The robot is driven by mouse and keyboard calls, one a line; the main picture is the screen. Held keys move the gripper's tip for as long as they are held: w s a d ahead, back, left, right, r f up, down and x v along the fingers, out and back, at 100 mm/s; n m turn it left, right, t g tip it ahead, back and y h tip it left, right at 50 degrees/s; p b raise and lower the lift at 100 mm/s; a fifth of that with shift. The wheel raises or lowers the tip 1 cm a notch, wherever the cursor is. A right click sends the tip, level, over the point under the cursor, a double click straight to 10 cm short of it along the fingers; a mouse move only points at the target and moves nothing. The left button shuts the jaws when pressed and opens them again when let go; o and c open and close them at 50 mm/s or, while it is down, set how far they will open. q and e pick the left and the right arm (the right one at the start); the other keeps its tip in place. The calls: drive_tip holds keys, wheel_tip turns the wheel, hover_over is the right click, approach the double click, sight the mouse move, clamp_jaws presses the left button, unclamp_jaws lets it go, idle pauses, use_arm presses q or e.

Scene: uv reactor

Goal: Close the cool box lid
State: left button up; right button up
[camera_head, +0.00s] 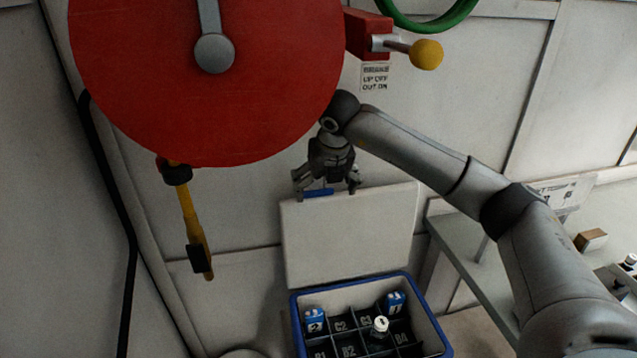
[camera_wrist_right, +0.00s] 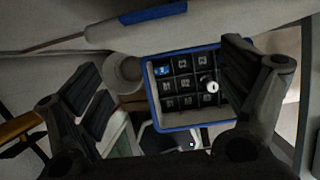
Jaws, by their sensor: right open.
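The cool box (camera_head: 296,318) has a blue rim and a dark divided inside, and it stands open at the bottom of the head view. Its white lid (camera_head: 352,236) stands upright behind it, with a blue tab (camera_head: 318,192) on its top edge. My right gripper (camera_head: 325,190) is open and empty at the lid's top edge, close to the tab; I cannot tell whether it touches. In the right wrist view, the box (camera_wrist_right: 150,110) lies between the open fingers (camera_wrist_right: 165,95), with the lid's edge and blue tab (camera_wrist_right: 152,14) at the top. My left gripper is not in view.
Blue items (camera_head: 315,320) and a white-capped vial (camera_head: 380,326) sit in the box compartments. A large red disc (camera_head: 200,90) and a yellow-handled tool (camera_head: 193,220) are at upper left. A grey bench (camera_head: 470,262) stands to the right.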

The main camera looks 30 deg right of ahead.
sight(318, 191)
drive_tip(key=w+f+p, duration=0.1)
drive_tip(key=w, duration=0.1)
drive_tip(key=w+d+f+p, duration=0.1)
drive_tip(key=w+f+p, duration=0.1)
drive_tip(key=w, duration=0.1)
drive_tip(key=shift+w+d+f, duration=0.2)
drive_tip(key=shift+w+f, duration=0.05)
drive_tip(key=shift+w, duration=0.05)
drive_tip(key=shift+w+f, duration=0.2)
drive_tip(key=shift+f, duration=0.4)
drive_tip(key=c, duration=1.5)
